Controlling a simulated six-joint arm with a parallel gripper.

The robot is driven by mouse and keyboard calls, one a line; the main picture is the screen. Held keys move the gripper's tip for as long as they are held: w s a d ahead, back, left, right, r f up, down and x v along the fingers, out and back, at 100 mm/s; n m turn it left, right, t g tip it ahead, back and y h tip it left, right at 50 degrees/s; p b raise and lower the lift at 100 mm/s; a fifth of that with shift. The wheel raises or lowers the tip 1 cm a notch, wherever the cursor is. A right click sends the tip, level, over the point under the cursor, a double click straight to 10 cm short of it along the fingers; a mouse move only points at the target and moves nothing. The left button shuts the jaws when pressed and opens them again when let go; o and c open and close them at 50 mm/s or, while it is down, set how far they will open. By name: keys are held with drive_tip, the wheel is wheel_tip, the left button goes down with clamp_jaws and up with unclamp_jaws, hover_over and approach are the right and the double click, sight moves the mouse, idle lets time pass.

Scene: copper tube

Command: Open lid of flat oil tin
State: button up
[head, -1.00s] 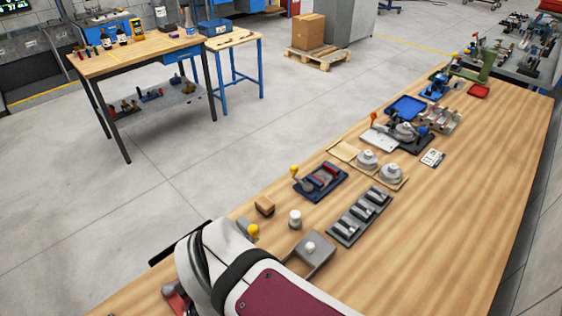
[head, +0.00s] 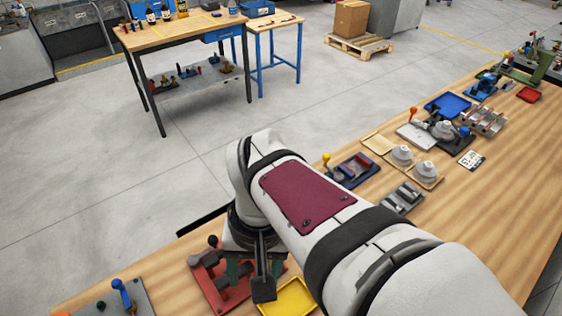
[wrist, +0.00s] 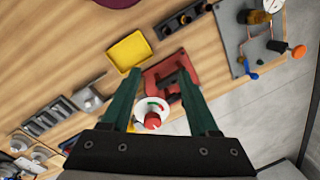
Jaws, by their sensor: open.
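My gripper (wrist: 160,74) is open, with its two green fingers apart in the wrist view. In the head view my gripper (head: 256,274) hangs over the near end of the bench, partly behind its own dark parts. A small round white thing with a red top (wrist: 152,120) shows between the fingers, close to the palm. I cannot tell whether it is the flat oil tin, or whether a finger touches it. No flat tin or lid can be picked out for certain in either view.
A red fixture (head: 208,285) lies below my gripper, beside a yellow tray (head: 288,298). A grey plate with a blue-knobbed lever (head: 122,292) is at lower left. Several fixtures line the bench toward upper right. Bare wood (head: 505,175) shows along the right side.

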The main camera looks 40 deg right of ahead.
drive_tip(key=w+d+f+m+h, duration=0.1)
drive_tip(key=w+d+m, duration=0.1)
drive_tip(key=d, duration=1.1)
drive_tip(key=w+d+f+m, duration=0.2)
drive_tip(key=d, duration=1.1)
drive_tip(key=f, duration=1.5)
drive_tip(key=shift+a+f, duration=0.3)
drive_tip(key=shift+a, duration=0.05)
clamp_jaws()
